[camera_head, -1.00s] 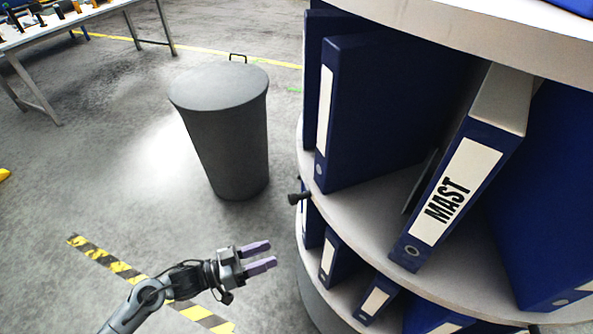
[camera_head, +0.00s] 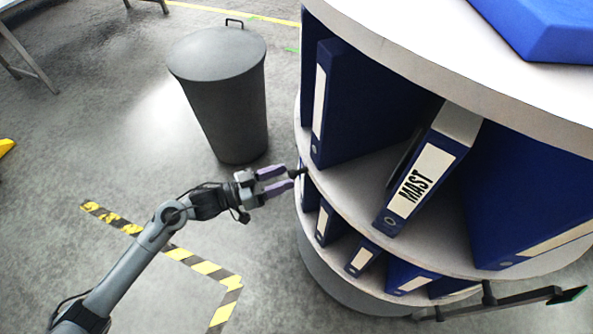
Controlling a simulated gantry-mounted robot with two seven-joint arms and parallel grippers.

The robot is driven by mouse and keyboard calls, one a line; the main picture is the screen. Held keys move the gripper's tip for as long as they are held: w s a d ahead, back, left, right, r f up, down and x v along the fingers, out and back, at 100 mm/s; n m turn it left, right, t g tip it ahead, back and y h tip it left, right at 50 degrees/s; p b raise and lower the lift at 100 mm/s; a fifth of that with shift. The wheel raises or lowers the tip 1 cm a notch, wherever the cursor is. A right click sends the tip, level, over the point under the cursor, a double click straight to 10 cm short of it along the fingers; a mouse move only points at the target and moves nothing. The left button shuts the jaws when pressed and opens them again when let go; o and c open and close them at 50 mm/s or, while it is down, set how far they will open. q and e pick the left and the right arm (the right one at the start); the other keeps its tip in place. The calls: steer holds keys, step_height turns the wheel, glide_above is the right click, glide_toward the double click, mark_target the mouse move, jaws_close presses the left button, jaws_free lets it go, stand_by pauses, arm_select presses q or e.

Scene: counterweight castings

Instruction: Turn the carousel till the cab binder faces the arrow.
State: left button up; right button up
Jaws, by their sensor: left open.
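The carousel (camera_head: 450,262) is a round grey shelf unit with blue binders, filling the right side. A binder labelled MAST (camera_head: 412,184) stands tilted on its upper shelf; no label reading cab can be read. A small dark knob (camera_head: 299,171) sticks out from the carousel's left edge. My left gripper (camera_head: 289,178) is open, its purple fingertips right by the knob; I cannot tell whether the knob is between them. A dark bar with a green-edged tip (camera_head: 566,296) extends at the lower right; it may be the arrow. My right gripper is not in view.
A dark grey bin (camera_head: 225,100) with a lid handle stands left of the carousel. Yellow-black tape (camera_head: 180,255) marks the floor. A blue object (camera_head: 545,25) lies on the carousel's top. A table leg shows at the upper left.

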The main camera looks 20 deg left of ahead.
mark_target(297, 172)
arm_select(q)
steer(key=shift+x, duration=2.45)
jaws_close()
